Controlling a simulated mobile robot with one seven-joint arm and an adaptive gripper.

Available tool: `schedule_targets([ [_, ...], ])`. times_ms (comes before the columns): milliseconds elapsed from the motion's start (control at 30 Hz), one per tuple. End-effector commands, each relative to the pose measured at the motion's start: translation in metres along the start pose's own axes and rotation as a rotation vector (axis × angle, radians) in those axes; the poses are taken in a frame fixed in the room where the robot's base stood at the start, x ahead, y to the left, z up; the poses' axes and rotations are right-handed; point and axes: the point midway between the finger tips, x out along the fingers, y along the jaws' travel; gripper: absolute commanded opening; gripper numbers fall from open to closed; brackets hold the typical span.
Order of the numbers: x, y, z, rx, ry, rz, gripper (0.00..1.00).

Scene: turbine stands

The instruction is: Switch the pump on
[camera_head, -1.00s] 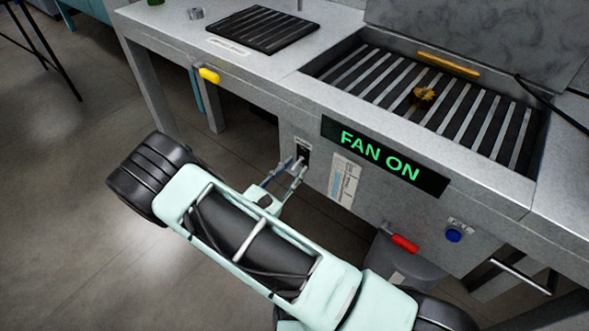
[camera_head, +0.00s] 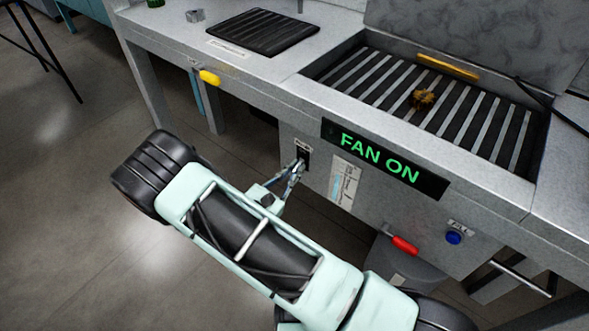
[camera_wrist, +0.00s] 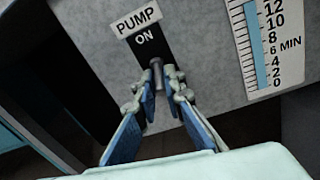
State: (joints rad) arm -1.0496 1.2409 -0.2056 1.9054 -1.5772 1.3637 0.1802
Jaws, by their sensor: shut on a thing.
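The pump switch is a dark plate (camera_wrist: 150,46) under a white "PUMP" label (camera_wrist: 136,21) on the grey front panel, and the word "ON" shows at its upper part. A small grey lever (camera_wrist: 156,63) sticks out from the plate. My gripper (camera_wrist: 163,76) has its blue-padded fingers closed together on the lever, one on each side. In the head view the switch plate (camera_head: 303,154) is left of the "FAN ON" display (camera_head: 385,159), with my gripper (camera_head: 298,168) at it. The fingertips partly hide the lever.
A white scale marked "MIN" (camera_wrist: 268,44) is right of the switch. A yellow handle (camera_head: 209,77), a red handle (camera_head: 404,244) and a blue button (camera_head: 453,237) stick out from the bench front. Open floor (camera_head: 75,210) lies to the left.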

Motion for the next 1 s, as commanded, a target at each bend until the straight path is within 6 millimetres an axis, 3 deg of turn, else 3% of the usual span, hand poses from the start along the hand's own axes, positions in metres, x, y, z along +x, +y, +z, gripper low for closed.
schedule_targets([
  [267,-0.002,0.003,0.012,0.011,0.124,-0.023,0.00],
  [1000,-0.002,0.006,0.030,0.061,0.701,-0.127,0.00],
])
